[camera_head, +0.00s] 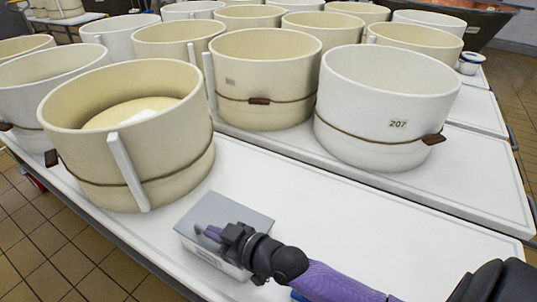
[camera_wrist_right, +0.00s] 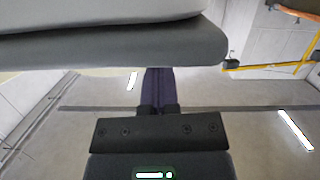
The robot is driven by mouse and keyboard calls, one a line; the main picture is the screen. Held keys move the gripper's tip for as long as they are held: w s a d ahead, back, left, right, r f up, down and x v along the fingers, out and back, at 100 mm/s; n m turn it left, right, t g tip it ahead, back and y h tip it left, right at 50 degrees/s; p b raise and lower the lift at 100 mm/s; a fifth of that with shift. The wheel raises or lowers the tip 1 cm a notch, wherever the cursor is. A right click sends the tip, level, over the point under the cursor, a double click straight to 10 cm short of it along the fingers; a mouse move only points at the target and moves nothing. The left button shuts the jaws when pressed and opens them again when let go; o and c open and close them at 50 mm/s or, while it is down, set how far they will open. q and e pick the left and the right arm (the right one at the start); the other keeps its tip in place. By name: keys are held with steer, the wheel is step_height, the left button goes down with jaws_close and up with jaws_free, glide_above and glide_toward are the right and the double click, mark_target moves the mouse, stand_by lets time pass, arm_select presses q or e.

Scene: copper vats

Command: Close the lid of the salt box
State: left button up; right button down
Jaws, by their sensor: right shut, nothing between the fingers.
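The salt box (camera_head: 204,256) is a small pale box on the near part of the white table. Its flat grey lid (camera_head: 240,207) lies over the top and looks down or nearly so; I cannot tell if a small gap is left. My right gripper (camera_head: 207,231) reaches in from the lower right, shut and empty, with its purple fingers over the lid's near part. Whether they touch it is unclear. The wrist view shows the shut fingers (camera_wrist_right: 154,88) beside a large grey slab (camera_wrist_right: 110,45), probably the lid seen close up. My left gripper is out of view.
A cream vat (camera_head: 180,170) with a white upright strip stands just behind the box. A white vat (camera_head: 360,120) marked 207 and several other vats fill the tables behind. The table surface (camera_head: 370,225) right of the box is clear beyond my arm.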

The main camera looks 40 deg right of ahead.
steer(key=shift+r+p, duration=0.35)
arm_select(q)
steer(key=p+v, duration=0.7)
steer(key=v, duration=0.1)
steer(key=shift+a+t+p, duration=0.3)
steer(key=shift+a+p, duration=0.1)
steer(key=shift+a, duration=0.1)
arm_select(e)
steer(key=s+d+r, duration=0.2)
steer(key=s+r, duration=0.3)
steer(key=s, duration=0.4)
steer(key=shift+s+d+r, duration=0.15)
steer(key=shift+s+d, duration=0.15)
